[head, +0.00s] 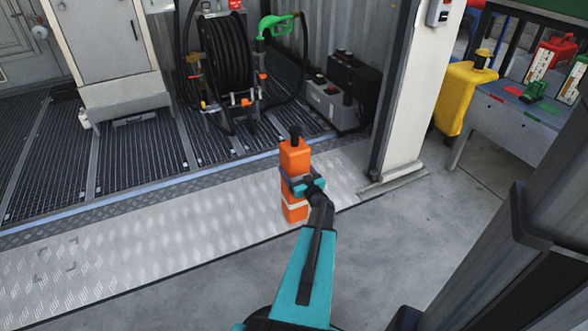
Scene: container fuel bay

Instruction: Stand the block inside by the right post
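The orange block (295,160) has a black knob on top and a pale band near its bottom. It is upright in front of the bay's sill. My gripper (302,186) is closed around its middle, with the fingers partly hiding it. I cannot tell whether the block's base touches the checker-plate ramp behind it or hangs above it. The right post (402,95) is a thick white upright at the bay opening, to the right of the block and apart from it.
Inside on the grating are a hose reel (237,70) with a green nozzle (277,25), grey-and-black boxes (338,100) near the post, and a cabinet (105,45). The ramp (150,255) is clear at left. A yellow can (462,95) and a bench (515,115) stand right.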

